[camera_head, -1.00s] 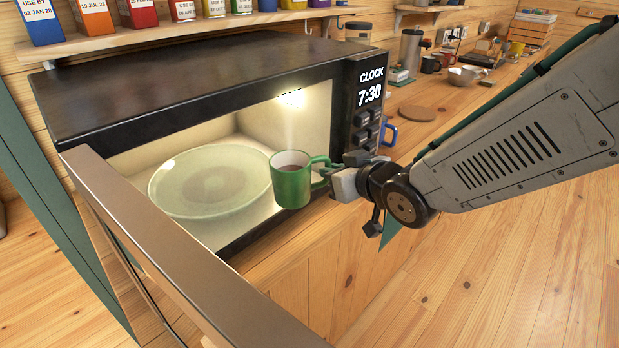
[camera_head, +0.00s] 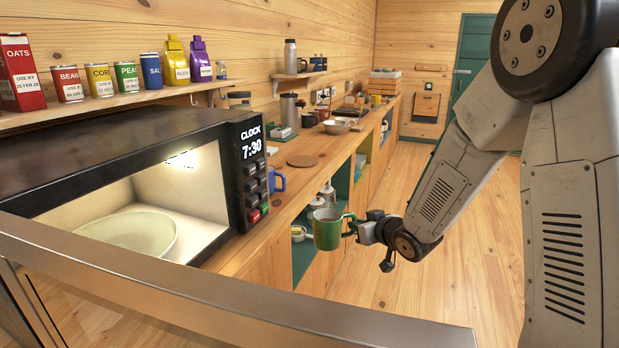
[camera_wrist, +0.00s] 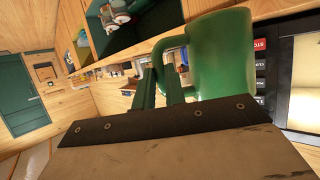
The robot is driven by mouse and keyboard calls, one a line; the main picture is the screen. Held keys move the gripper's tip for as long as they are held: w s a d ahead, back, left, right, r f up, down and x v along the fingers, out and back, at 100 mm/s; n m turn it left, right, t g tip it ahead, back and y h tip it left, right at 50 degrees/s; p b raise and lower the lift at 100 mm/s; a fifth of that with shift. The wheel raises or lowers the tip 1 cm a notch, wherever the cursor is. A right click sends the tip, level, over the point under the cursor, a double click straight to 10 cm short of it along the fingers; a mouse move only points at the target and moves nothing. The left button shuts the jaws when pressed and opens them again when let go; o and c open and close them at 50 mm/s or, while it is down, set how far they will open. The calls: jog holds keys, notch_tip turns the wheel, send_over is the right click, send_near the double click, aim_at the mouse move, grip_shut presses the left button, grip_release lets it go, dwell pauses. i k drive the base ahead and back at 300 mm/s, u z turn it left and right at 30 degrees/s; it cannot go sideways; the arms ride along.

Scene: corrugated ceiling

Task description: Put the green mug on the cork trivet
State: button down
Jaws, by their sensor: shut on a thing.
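The green mug (camera_head: 327,231) is upright in the air in front of the counter, to the right of the microwave. My gripper (camera_head: 355,229) is shut on its handle, on the mug's right side. In the wrist view the mug (camera_wrist: 222,55) fills the upper right, with its handle between the jaws (camera_wrist: 165,95). The mug's contents cannot be made out now. The cork trivet (camera_head: 302,161), a flat round brown disc, lies bare on the counter beyond the microwave, above and left of the mug in the picture.
The microwave (camera_head: 120,150) is open and lit, with a glass plate (camera_head: 135,232) inside and its door (camera_head: 240,295) across the foreground. A blue mug (camera_head: 277,180) stands between microwave and trivet. A steel flask (camera_head: 288,117) and a bowl (camera_head: 337,127) stand farther along the counter.

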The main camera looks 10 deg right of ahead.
aim_at(304, 160)
jog(key=z, duration=0.45)
jog(key=k, duration=0.55)
jog(key=z, duration=0.4)
jog(key=i, duration=1.65)
jog(key=u, duration=0.4)
jog(key=i, duration=1.6)
jog(key=u, duration=0.05)
